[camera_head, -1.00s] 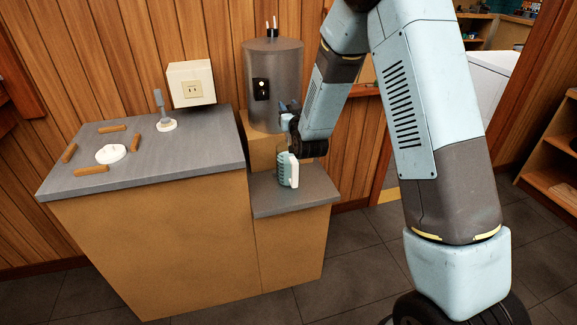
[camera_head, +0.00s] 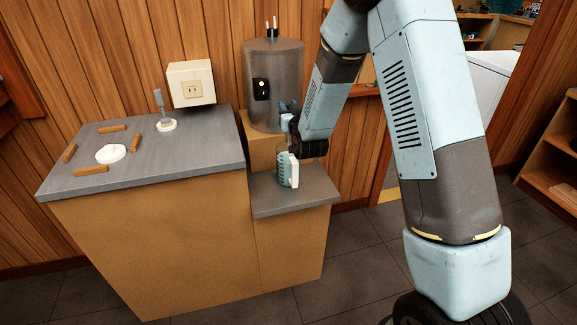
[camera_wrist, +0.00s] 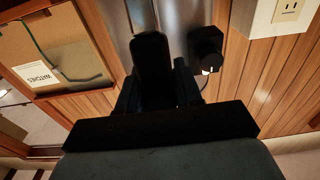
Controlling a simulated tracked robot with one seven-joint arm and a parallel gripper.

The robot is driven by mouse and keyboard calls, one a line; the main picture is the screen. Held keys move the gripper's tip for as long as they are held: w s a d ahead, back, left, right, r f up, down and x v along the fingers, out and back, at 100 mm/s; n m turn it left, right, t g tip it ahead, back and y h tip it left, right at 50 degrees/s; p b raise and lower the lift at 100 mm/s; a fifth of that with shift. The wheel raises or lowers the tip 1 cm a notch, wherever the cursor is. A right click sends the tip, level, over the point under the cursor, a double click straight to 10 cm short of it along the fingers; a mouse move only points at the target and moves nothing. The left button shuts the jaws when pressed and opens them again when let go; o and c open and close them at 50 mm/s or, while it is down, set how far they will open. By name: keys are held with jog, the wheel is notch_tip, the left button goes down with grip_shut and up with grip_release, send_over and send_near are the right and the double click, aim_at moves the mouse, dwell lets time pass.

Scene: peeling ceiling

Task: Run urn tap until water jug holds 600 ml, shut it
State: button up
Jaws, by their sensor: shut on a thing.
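The urn (camera_head: 285,60) is a grey metal cylinder on a tan block, with a black control box (camera_head: 261,89) on its front. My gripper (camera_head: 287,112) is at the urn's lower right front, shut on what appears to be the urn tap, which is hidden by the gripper. In the wrist view the dark fingers (camera_wrist: 165,75) are in front of the steel urn (camera_wrist: 183,16). The water jug (camera_head: 286,170), pale teal with marks and a white handle, stands upright on the low grey shelf below my gripper. Its water level cannot be read.
The grey counter (camera_head: 205,145) at left holds a white round lid (camera_head: 110,153), several brown bars and a small upright grey stand (camera_head: 163,110). A white outlet box (camera_head: 190,84) is on the wall. The low shelf (camera_head: 312,193) has bare room around the jug.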

jog(key=shift+w, duration=0.25)
jog(key=shift+w+a+f+g+h, duration=0.15)
jog(key=shift+w+g+h, duration=0.2)
jog(key=shift+g, duration=0.4)
jog(key=shift+w+a+r+g+h, duration=0.15)
jog(key=shift+w+g, duration=0.3)
jog(key=shift+g, duration=0.3)
jog(key=shift+f, duration=0.1)
jog(key=o, duration=0.6)
jog(key=shift+o, duration=0.3)
jog(key=shift+o, duration=1.1)
